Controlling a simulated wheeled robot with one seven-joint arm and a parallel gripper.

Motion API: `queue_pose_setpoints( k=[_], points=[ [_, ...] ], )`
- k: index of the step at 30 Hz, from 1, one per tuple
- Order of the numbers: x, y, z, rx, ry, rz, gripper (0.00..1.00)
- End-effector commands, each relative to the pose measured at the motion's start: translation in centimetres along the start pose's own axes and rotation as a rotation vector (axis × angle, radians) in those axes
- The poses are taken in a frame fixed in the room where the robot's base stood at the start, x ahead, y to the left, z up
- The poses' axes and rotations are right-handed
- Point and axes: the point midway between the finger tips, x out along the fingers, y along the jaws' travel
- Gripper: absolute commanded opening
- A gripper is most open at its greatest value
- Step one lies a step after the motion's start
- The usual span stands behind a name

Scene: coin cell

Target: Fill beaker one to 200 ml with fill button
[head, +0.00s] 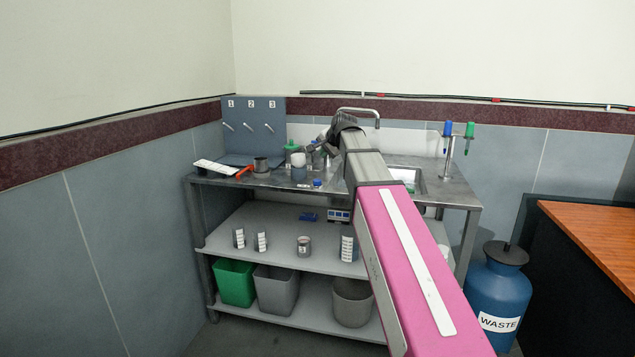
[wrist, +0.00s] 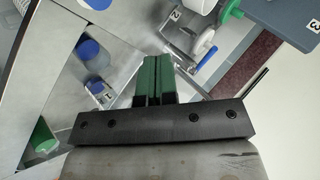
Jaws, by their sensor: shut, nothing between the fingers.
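Grey beakers with white label strips stand on the middle shelf (head: 262,241); I cannot tell which is beaker one. I cannot make out a fill button. My gripper (wrist: 155,64) has its green fingers shut together and empty, above the bench. In the head view my arm hides it.
A sink with a tap (head: 358,111) lies to the right. Bins (head: 235,283) fill the bottom shelf. A blue waste drum (head: 495,292) stands at the right.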

Motion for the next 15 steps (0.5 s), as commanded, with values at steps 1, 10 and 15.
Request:
queue_pose_setpoints(
  k=[1,10,15],
  points=[
    [-0.1,-0.9,0.4,-0.079,0.014,0.011,0.00],
    [-0.4,-2.6,1.1,-0.302,0.056,0.052,0.00],
    [-0.4,-2.6,1.1,-0.305,0.057,0.052,0.00]
  ],
)
